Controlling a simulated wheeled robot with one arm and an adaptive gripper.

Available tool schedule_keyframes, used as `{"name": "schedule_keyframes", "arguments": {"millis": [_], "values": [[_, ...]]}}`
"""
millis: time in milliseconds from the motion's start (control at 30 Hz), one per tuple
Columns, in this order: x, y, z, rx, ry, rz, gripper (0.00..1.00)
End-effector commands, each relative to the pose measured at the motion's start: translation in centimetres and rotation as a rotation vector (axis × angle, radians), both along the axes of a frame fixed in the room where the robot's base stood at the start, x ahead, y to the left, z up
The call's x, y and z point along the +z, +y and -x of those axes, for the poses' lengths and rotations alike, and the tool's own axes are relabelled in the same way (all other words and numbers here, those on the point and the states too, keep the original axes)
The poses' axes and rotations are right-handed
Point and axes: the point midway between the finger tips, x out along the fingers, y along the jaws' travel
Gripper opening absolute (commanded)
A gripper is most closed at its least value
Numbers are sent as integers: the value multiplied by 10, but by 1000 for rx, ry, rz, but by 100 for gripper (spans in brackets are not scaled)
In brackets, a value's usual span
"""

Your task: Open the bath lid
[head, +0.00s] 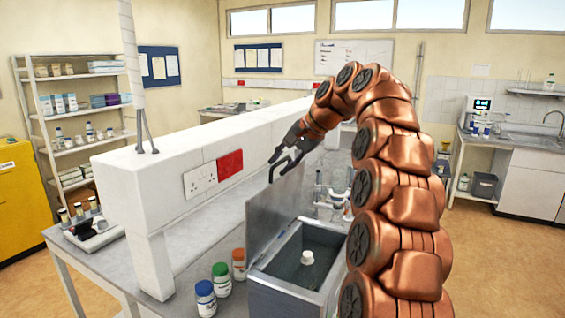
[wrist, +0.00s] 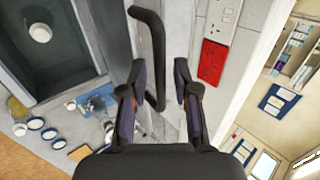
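The bath (head: 262,292) is a grey open-topped box on the bench, with a dark inside. Its grey lid (head: 272,212) stands raised, close to upright, along the side by the white partition. A white round object (head: 307,257) is inside the bath; it also shows in the wrist view (wrist: 40,33). My gripper (head: 279,168) is at the top of the raised lid. In the wrist view my gripper (wrist: 160,68) has its fingers apart, with the black bar handle (wrist: 157,50) between them, nearer the left finger. I cannot tell whether that finger touches the handle.
Bottles with blue (head: 205,298), green (head: 221,280) and orange (head: 238,265) fronts or caps stand left of the bath. Glassware (head: 335,190) stands behind it. The white partition (head: 165,185) carries sockets and a red plate (head: 230,163). Shelves (head: 75,125) stand far left.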

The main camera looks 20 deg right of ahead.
Motion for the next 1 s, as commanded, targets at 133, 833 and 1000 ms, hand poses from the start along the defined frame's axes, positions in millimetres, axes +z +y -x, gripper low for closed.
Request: {"name": "schedule_keyframes", "arguments": {"millis": [133, 833, 1000], "values": [[0, 0, 0, 0, 0, 0, 36], [28, -13, 17, 1, -2, -1, 36], [34, -16, 21, 1, -2, -1, 36]]}}
